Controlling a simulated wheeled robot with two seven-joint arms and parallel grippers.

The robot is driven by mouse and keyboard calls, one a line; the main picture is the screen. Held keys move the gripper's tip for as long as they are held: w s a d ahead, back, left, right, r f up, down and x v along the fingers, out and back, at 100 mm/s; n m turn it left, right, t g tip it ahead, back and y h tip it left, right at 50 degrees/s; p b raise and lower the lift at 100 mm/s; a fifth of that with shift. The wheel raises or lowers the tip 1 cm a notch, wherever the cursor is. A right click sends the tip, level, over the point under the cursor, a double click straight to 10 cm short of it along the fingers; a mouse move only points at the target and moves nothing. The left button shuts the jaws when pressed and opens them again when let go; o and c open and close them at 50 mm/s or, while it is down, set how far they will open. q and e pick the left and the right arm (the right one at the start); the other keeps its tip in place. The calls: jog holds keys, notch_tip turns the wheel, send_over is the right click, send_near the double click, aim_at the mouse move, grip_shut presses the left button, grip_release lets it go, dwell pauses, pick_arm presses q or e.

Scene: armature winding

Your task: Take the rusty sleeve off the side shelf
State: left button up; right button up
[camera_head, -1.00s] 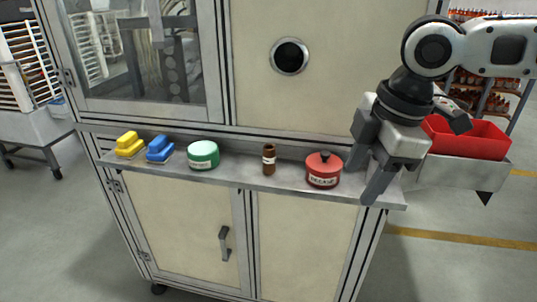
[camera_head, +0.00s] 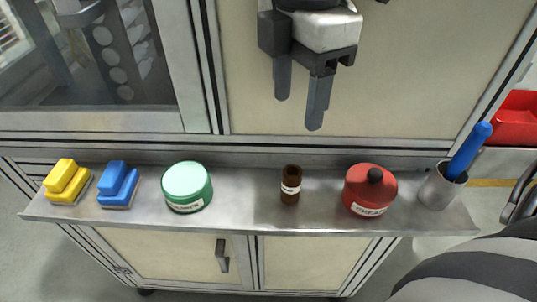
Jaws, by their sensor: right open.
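The rusty sleeve (camera_head: 291,186) is a small brown upright cylinder, open at the top, with a pale label band. It stands on the grey metal side shelf (camera_head: 240,213), right of the middle of its length. My right gripper (camera_head: 298,108) is open and empty. Its two dark fingers point down, above the sleeve in the picture and in front of the cream panel. The fingers do not touch the sleeve. My left gripper is not in view.
On the shelf stand a yellow block (camera_head: 67,182), a blue block (camera_head: 118,185), a green tin (camera_head: 187,187), a red grease tin (camera_head: 369,190) with a black knob, and a metal cup (camera_head: 440,187) holding a blue-handled thing. Gaps separate the sleeve from both tins.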

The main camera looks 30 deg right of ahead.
aim_at(293, 171)
jog(key=f, duration=0.3)
jog(key=f+b, duration=0.1)
jog(key=f, duration=0.2)
jog(key=s+f, duration=0.1)
jog(key=f, duration=0.2)
jog(key=shift+f, duration=0.25)
jog(key=shift+a+f+b, duration=0.1)
jog(key=shift+f+b, duration=0.6)
jog(key=shift+f, duration=2.2)
jog(key=c, duration=1.1)
